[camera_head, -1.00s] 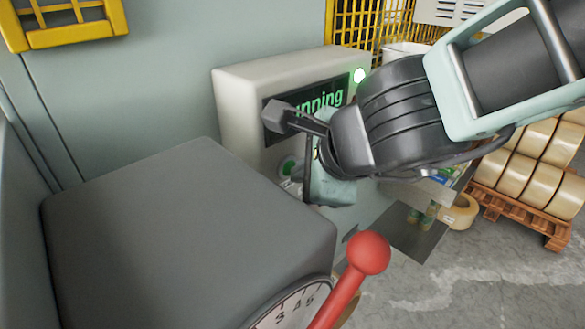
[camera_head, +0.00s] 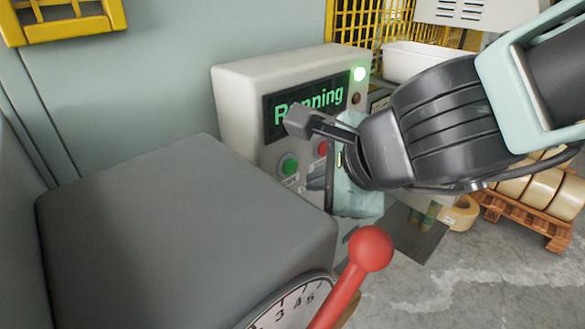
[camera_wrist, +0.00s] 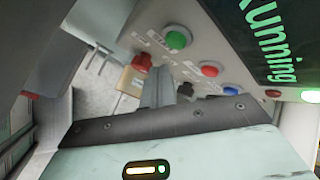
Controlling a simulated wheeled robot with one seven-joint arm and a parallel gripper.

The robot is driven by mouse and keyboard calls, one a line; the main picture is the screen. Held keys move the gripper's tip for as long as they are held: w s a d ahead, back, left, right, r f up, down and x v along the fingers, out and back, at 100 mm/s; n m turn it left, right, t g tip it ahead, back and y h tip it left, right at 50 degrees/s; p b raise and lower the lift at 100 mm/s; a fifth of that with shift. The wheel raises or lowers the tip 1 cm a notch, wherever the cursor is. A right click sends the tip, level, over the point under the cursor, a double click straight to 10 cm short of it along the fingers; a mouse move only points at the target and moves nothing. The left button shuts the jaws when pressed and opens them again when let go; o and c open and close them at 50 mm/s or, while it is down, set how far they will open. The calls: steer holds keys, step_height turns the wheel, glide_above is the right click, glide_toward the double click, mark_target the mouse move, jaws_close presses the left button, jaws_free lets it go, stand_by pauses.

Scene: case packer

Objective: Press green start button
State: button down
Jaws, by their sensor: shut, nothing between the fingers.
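The green start button (camera_head: 288,165) is on the front of the pale control box (camera_head: 232,105), below its screen. In the wrist view the green button (camera_wrist: 178,37) shows uncovered, beyond my fingertips. My gripper (camera_head: 314,178) is in front of the panel, to the right of the green button in the head view. Its fingers (camera_wrist: 165,82) are shut and empty, apart from the green button in the picture. The screen (camera_head: 305,105) reads "Running" in green, partly covered by my arm in the head view. A green lamp (camera_head: 359,74) at the box's upper right is lit.
A red button (camera_wrist: 209,69), a blue button (camera_wrist: 231,90) and a larger red knob (camera_wrist: 142,62) are close by on the panel. A grey housing (camera_head: 180,230) and a red ball-ended lever (camera_head: 370,248) stand in front of the box.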

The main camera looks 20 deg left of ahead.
steer(key=d, duration=0.1)
steer(key=s+d, duration=0.1)
steer(key=d, duration=0.1)
steer(key=shift+s+d, duration=0.1)
steer(key=shift+s, duration=0.05)
stand_by(0.7)
steer(key=w+d+f+n+h, duration=0.1)
steer(key=w+d+f+n, duration=0.2)
steer(key=d, duration=0.6)
steer(key=w+d+f+n+h, duration=0.25)
steer(key=w+d, duration=0.25)
steer(key=d, duration=0.4)
steer(key=s+d+f+n+g+h, duration=0.1)
steer(key=s+d+f+n, duration=0.1)
steer(key=d, duration=0.6)
steer(key=s+d+f+n+g+h, duration=0.1)
steer(key=d+n+h, duration=0.15)
steer(key=d, duration=0.45)
steer(key=s+d+f+n, duration=0.2)
steer(key=d+n, duration=0.1)
steer(key=d, duration=0.5)
steer(key=s+a+f+n+g+b, duration=0.1)
steer(key=s+a+n+b, duration=0.1)
steer(key=s+a, duration=0.4)
steer(key=s+a+f+n+g+b, duration=0.1)
steer(key=s+a+n, duration=0.4)
steer(key=a, duration=0.7)
steer(key=shift+s+a+g+b, duration=0.15)
steer(key=shift+s+g+b, duration=0.35)
steer(key=shift+s+b, duration=0.55)
